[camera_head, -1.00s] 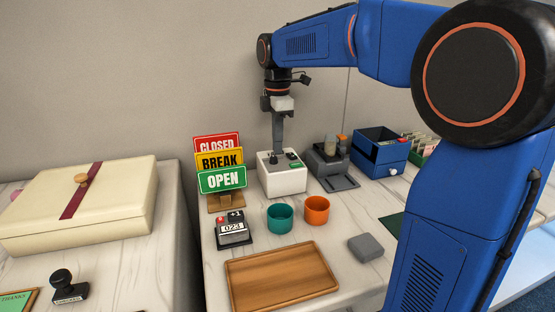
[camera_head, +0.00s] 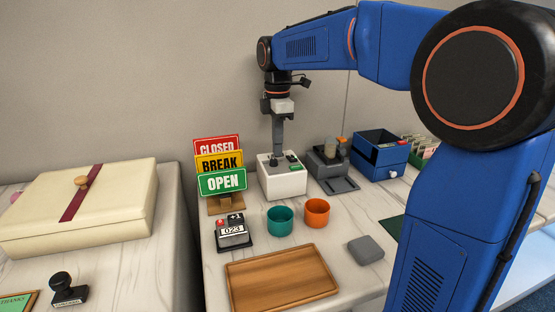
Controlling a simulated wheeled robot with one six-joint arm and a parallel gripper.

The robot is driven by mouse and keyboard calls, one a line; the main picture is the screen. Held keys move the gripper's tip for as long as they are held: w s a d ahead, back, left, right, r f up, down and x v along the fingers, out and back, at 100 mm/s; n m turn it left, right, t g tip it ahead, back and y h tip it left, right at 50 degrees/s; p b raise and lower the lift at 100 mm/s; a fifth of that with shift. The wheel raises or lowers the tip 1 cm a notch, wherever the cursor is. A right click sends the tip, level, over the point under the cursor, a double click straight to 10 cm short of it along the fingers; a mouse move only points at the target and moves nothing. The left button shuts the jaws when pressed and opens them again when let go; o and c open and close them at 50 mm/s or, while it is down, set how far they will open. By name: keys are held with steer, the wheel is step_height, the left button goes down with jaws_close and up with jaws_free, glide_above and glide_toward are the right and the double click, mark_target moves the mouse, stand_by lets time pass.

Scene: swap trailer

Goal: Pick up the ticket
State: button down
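My gripper (camera_head: 278,150) points straight down over the white ticket machine (camera_head: 284,183) at the back of the marble counter. Its fingertips are at or just above the machine's top, beside a green label. From this view I cannot tell whether the fingers are open or shut. No ticket can be made out; one at the fingertips would be too small to see or hidden.
Left of the machine stand CLOSED, BREAK and OPEN signs (camera_head: 221,182). In front are a counter showing 023 (camera_head: 233,232), a teal cup (camera_head: 280,220), an orange cup (camera_head: 317,212) and a wooden tray (camera_head: 282,281). A grey device (camera_head: 333,170) and blue box (camera_head: 380,153) stand right.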

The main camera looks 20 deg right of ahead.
step_height(320, 180, up, 10)
stand_by(0.6)
stand_by(0.4)
